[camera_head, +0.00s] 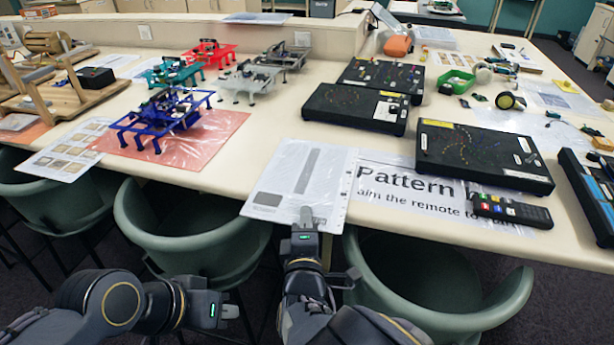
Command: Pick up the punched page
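The punched page (270,181) is a white sheet with a grey vertical strip printed on it and small holes along its right edge. It lies at the front edge of the table, with its near edge at or slightly past the table edge. My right gripper (305,217) is at the near edge of the page, with a fingertip showing over the sheet. Any finger below the page is hidden, so I cannot tell whether it is closed on it. My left gripper (230,311) is low in front of the table, away from the page; its finger gap is not clear.
A "Pattern" sheet (400,205) lies right beside the page, with a remote (510,210) on it. Black boards (480,155) stand behind it. A blue legged model (165,115) stands on a red sheet (205,140) to the left. Green chairs (190,240) crowd the table front.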

